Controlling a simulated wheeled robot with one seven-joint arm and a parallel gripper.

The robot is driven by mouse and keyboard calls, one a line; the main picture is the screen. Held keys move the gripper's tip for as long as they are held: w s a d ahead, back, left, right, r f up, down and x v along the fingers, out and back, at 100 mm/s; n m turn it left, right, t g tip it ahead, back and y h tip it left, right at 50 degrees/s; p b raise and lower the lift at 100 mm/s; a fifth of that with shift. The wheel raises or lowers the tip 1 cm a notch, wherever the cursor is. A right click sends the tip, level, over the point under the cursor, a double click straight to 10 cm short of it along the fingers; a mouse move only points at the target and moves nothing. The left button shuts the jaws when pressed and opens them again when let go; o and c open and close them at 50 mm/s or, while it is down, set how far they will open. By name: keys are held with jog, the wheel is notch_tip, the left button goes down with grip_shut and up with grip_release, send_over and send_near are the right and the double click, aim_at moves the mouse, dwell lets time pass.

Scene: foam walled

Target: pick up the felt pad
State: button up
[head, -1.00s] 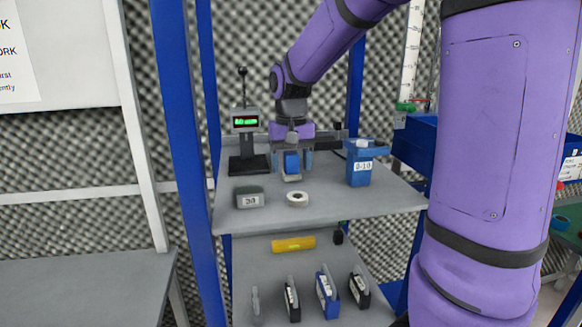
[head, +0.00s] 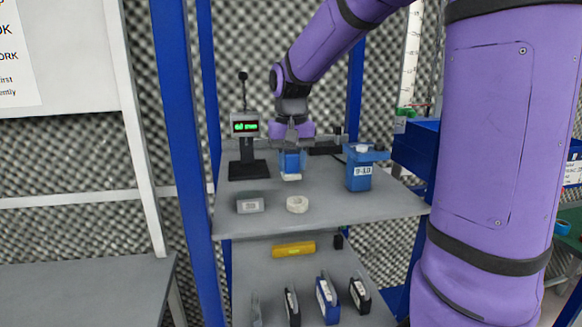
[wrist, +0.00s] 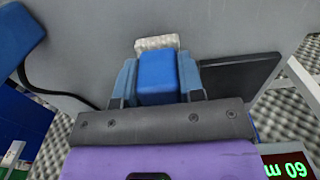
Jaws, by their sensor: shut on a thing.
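The felt pad is a blue block with a pale, textured layer on its end. In the head view the felt pad (head: 290,175) is at the back middle of the upper grey shelf. My gripper (head: 291,161) comes down from above, with its blue fingers on either side of the block. In the wrist view the felt pad (wrist: 157,75) sits between the two fingers of my gripper (wrist: 160,80), which is shut on it. Its pale layer sticks out past the fingertips. I cannot tell whether it touches the shelf.
On the shelf (head: 330,215) a display stand (head: 247,150) is left of my gripper and a blue labelled container (head: 359,175) is right. A pale ring (head: 297,204) and a small grey labelled box (head: 250,205) lie in front. Blue posts flank the shelf.

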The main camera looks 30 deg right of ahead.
notch_tip(320, 180, up, 2)
jog(key=shift+r, duration=0.15)
jog(key=s, duration=0.5)
jog(key=s+r, duration=0.1)
jog(key=s, duration=0.4)
jog(key=s+a, duration=0.1)
jog(key=s, duration=0.5)
jog(key=shift+a+r, duration=0.1)
jog(key=shift+r, duration=0.05)
jog(key=shift+o, duration=0.5)
